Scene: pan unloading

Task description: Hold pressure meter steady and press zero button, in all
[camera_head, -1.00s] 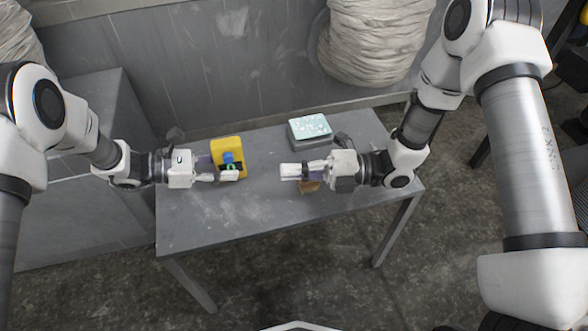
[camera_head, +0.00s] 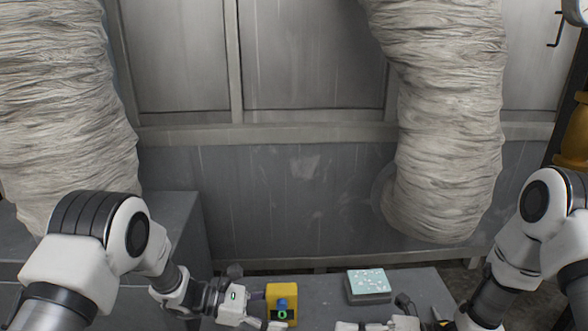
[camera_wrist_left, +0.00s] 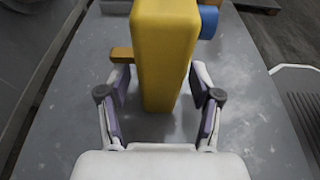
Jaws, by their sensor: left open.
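The yellow pressure meter (camera_head: 280,290) stands on the table at the bottom of the head view, with a blue part and a small green-lit mark on its front. In the left wrist view its yellow body (camera_wrist_left: 165,50) rises between my fingers, with a blue part at its right and a yellow-brown piece at its left. My left gripper (camera_wrist_left: 160,88) is open, one finger on each side of the meter; whether they touch it I cannot tell. It also shows in the head view (camera_head: 268,324). My right gripper (camera_head: 362,326) is partly cut off by the bottom edge, right of the meter.
A grey box with a speckled pale-teal top (camera_head: 367,283) stands on the grey table (camera_head: 325,292), right of the meter. Large wrapped ducts (camera_head: 445,130) hang before the grey wall behind. A grey cabinet (camera_head: 175,225) stands at the left.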

